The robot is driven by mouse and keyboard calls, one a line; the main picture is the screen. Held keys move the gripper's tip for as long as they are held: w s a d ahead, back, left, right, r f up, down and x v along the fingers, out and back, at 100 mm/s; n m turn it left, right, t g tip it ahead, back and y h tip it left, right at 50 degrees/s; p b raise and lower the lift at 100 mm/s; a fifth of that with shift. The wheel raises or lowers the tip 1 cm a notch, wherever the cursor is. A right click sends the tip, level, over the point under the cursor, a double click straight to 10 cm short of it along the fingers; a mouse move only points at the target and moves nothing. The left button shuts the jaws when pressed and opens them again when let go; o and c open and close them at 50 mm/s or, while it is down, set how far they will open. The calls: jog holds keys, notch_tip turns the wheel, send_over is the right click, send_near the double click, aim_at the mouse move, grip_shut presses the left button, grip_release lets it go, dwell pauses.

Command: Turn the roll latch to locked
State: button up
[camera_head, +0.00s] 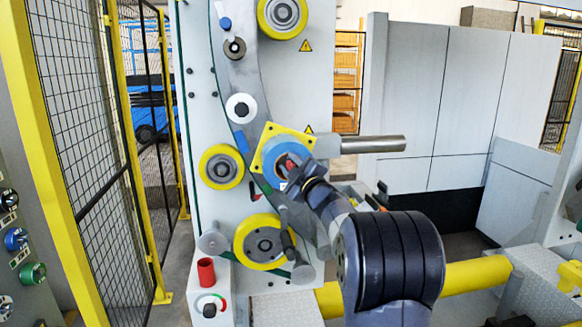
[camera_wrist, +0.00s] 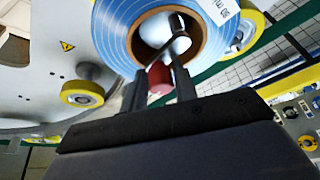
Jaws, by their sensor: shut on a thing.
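A blue roll (camera_head: 283,164) with a brown core sits on a yellow square plate (camera_head: 270,136) on the curved grey arm of the machine. It fills the top of the wrist view (camera_wrist: 118,35). A red latch handle (camera_wrist: 160,86) shows in front of the roll's core, with a pale rounded hub (camera_wrist: 165,30) inside the core. My gripper (camera_wrist: 160,76) is shut on the red latch handle, its two dark fingers on either side. In the head view my gripper (camera_head: 294,172) is at the roll's face and hides part of it. I cannot tell the latch's exact angle.
Yellow-rimmed rollers (camera_head: 221,167) surround the roll on the white panel. A steel bar (camera_head: 373,144) sticks out to the right. A red cylinder (camera_head: 206,272) stands on a grey box at lower left. A mesh fence (camera_head: 85,130) stands at left.

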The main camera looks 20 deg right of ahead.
jog(key=shift+d+f+m+h+b, duration=0.25)
jog(key=shift+f+m+h+b, duration=0.05)
jog(key=shift+f+m+b, duration=0.35)
jog(key=shift+c, duration=0.3)
jog(key=f+m+g+h+b, duration=0.1)
jog(key=m+h, duration=0.3)
jog(key=m, duration=0.6)
jog(key=d+f+m+g+h+b, duration=0.1)
jog(key=m+h+b, duration=0.3)
jog(key=m, duration=0.6)
jog(key=d+f+m+g+h+b, duration=0.1)
jog(key=m+h, duration=0.3)
jog(key=m, duration=0.7)
jog(key=shift+s+d+f+b, duration=0.1)
jog(key=shift+s+f+b, duration=0.25)
jog(key=shift+f+b, duration=0.45)
jog(key=shift+r+m, duration=0.1)
jog(key=shift+m, duration=0.15)
jog(key=o, duration=0.9)
jog(key=shift+w, duration=0.1)
jog(key=shift+g+h, duration=0.3)
